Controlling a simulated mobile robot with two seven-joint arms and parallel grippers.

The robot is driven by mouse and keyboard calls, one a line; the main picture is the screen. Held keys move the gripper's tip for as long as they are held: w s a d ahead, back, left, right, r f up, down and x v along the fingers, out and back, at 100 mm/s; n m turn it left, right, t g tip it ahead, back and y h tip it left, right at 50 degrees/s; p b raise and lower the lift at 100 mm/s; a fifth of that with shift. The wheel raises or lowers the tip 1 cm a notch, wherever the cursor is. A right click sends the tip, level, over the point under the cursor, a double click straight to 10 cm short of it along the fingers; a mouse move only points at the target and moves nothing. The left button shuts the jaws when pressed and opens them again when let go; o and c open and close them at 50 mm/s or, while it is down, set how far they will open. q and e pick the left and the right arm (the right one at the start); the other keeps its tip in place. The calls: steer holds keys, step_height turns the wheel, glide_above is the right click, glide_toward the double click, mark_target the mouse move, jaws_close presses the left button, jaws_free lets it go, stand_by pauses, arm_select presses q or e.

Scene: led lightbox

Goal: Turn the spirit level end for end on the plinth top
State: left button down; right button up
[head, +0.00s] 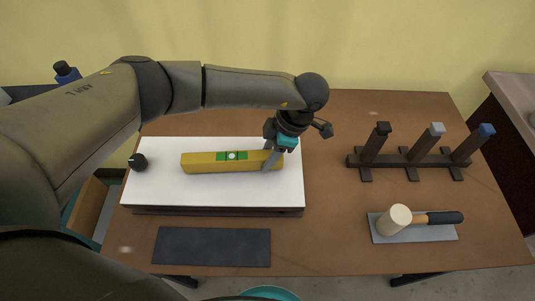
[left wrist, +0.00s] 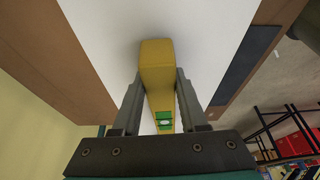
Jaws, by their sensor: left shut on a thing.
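The yellow spirit level (head: 205,163) with a green vial window lies lengthwise, left to right, over the white plinth top (head: 160,190). My left gripper (head: 270,161) comes down on its right end and is shut on it. In the left wrist view the two fingers (left wrist: 158,100) stand on either side of the level (left wrist: 157,65), with the green vial between and beyond them. Whether the level rests on the top or hangs just above it, I cannot tell. My right gripper is not in view.
A dark mat (head: 211,247) lies in front of the plinth. A rack with several upright posts (head: 410,160) stands at the right, with a mallet (head: 435,218) on a grey pad (head: 400,237) before it. A black knob (head: 138,161) sits at the plinth's left edge.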

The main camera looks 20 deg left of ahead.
arm_select(q)
steer(key=shift+f+b, duration=0.55)
steer(key=shift+c, duration=1.8)
jaws_free()
steer(key=v, duration=1.5)
steer(key=shift+p, duration=0.4)
